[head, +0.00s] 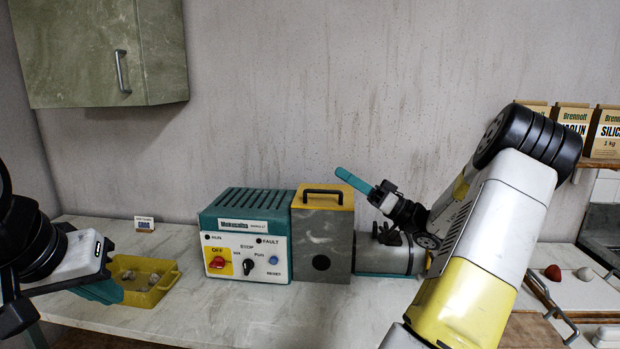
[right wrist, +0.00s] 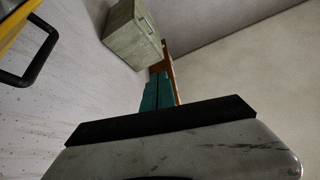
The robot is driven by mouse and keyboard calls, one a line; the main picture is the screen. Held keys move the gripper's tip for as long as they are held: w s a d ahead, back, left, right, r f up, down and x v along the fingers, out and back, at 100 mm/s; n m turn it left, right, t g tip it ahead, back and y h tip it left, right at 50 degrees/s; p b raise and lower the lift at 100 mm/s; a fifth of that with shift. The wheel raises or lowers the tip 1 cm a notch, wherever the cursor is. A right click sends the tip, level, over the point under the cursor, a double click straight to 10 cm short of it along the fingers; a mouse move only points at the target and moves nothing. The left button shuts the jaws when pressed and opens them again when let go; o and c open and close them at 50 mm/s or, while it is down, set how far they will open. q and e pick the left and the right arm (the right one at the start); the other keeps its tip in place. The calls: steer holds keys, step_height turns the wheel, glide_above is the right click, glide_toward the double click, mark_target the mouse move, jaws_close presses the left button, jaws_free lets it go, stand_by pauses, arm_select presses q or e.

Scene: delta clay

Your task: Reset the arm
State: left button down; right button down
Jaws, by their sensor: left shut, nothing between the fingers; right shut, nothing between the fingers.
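My right arm reaches in from the right in the head view. My right gripper (head: 353,181), with teal fingers, is shut and empty. It points up and left, just above and right of the grey box (head: 322,244) with the yellow top. In the right wrist view its teal fingers (right wrist: 157,92) lie together. My left gripper (head: 104,291) is at the lower left of the head view. Its teal fingers are shut and empty, in front of the left end of the yellow tray (head: 150,295); I cannot tell whether they touch it.
The control box (head: 246,240) with a red knob stands beside the grey box. A metal cylinder (head: 393,258) lies right of it, partly behind my right arm. The tray holds several small lumps. Wall cabinet (head: 98,55) hangs upper left. The counter front (head: 260,312) is clear.

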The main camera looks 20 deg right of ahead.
steer(key=s+a+f+g, duration=0.1)
steer(key=s+a+g, duration=0.1)
steer(key=a+g, duration=0.85)
steer(key=s+a+f+m+g+h, duration=0.1)
steer(key=s+a+f+h, duration=0.3)
steer(key=a, duration=0.3)
steer(key=s+a+f+g+h, duration=0.1)
steer(key=s+a+g+h, duration=0.15)
steer(key=s+a, duration=0.35)
steer(key=s+d+m+t+h, duration=0.4)
steer(key=s+m+t+h, duration=0.1)
steer(key=s+h, duration=0.4)
steer(key=shift+d+r+t+h, duration=0.4)
steer(key=shift+t+h, duration=0.2)
steer(key=shift+h, duration=0.15)
